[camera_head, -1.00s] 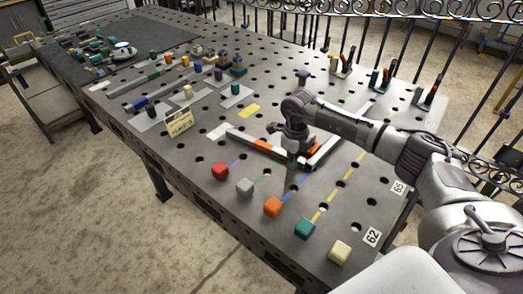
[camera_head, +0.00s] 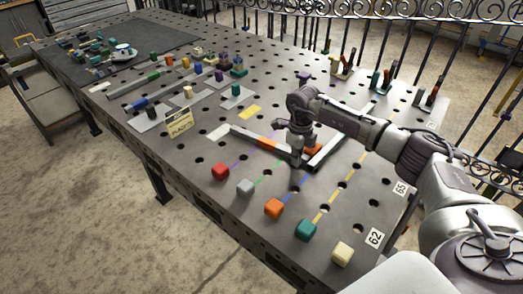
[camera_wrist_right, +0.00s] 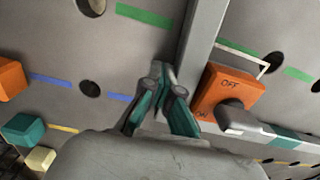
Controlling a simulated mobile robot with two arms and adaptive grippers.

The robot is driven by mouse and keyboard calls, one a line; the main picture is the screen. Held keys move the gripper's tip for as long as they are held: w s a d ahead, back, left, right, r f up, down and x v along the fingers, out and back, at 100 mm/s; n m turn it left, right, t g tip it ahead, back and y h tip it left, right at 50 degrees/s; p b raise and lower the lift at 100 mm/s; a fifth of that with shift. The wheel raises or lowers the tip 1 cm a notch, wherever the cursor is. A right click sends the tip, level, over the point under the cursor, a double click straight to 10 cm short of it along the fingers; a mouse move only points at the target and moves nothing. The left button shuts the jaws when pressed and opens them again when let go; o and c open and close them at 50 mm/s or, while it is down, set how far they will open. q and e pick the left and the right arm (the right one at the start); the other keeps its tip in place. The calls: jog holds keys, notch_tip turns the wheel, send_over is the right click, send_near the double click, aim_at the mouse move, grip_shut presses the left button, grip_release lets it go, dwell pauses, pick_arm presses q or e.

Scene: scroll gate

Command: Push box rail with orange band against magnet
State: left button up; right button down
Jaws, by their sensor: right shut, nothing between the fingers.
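The grey box rail with the orange band (camera_head: 240,131) lies on the table in the head view, its orange band near the middle of its visible length. In the right wrist view the rail (camera_wrist_right: 203,35) runs down from the top edge; its band does not show there. The orange magnet (camera_wrist_right: 228,88), marked OFF and ON with a grey knob, sits right beside the rail; I cannot tell if they touch. It also shows behind my gripper in the head view (camera_head: 313,149). My right gripper (camera_wrist_right: 160,74) is shut and empty on the rail's other side, low and close to it. My left gripper is out of view.
A second rail (camera_head: 329,150) slants to the back right. A row of coloured cubes, including an orange cube (camera_head: 274,208) and a teal cube (camera_head: 306,230), stands along the front edge.

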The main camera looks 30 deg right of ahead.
jog(key=shift+d, duration=0.25)
jog(key=shift+s+a+p, duration=0.4)
jog(key=shift+a+p, duration=0.05)
jog(key=shift+a, duration=0.15)
jog(key=shift+s+a, duration=0.15)
jog(key=shift+a, duration=0.4)
notch_tip(320, 180, up, 8)
jog(key=p, duration=0.5)
jog(key=shift+s+f, duration=0.1)
jog(key=shift+f, duration=0.05)
